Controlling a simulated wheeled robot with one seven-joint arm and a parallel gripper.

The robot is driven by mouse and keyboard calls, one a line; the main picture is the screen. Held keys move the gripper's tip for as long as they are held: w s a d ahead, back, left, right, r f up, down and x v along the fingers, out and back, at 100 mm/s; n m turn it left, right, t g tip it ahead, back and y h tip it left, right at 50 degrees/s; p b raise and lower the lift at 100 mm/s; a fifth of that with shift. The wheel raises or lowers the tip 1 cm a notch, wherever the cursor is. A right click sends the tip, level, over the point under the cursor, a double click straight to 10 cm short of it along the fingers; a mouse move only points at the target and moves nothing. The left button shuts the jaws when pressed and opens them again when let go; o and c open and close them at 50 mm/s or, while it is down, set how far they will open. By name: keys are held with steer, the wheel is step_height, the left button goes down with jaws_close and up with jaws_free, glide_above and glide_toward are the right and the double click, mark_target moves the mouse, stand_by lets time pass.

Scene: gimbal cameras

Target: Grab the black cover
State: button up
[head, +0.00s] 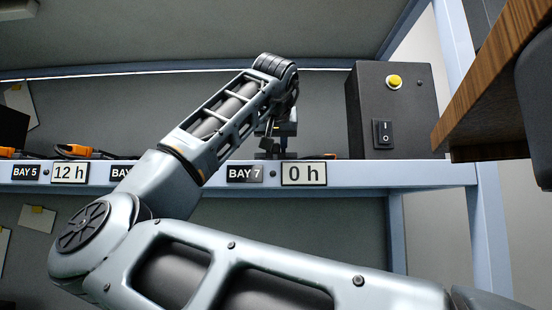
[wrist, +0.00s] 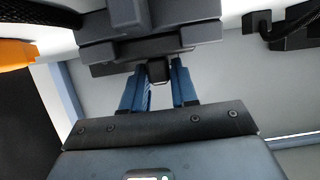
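In the wrist view, my gripper (wrist: 159,76) points at a dark stepped block (wrist: 150,45). Its two blue fingers stand apart, one on each side of a small black tab (wrist: 159,70) on the block's near side. The block and tab look like the black cover, but I cannot be sure. I cannot tell whether the fingers touch the tab. In the head view, my gripper (head: 274,142) is a small dark shape low over the shelf, left of the control box, partly hidden by my arm. The cover cannot be made out there.
A shelf with a blue-grey front edge (head: 215,175) carries BAY 7 and "0 h" labels (head: 304,174). A dark box (head: 388,120) with a yellow button and rocker switch stands at right. Orange parts (head: 80,152) lie left. A wooden panel (head: 500,85) hangs at upper right.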

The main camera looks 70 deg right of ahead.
jaws_close()
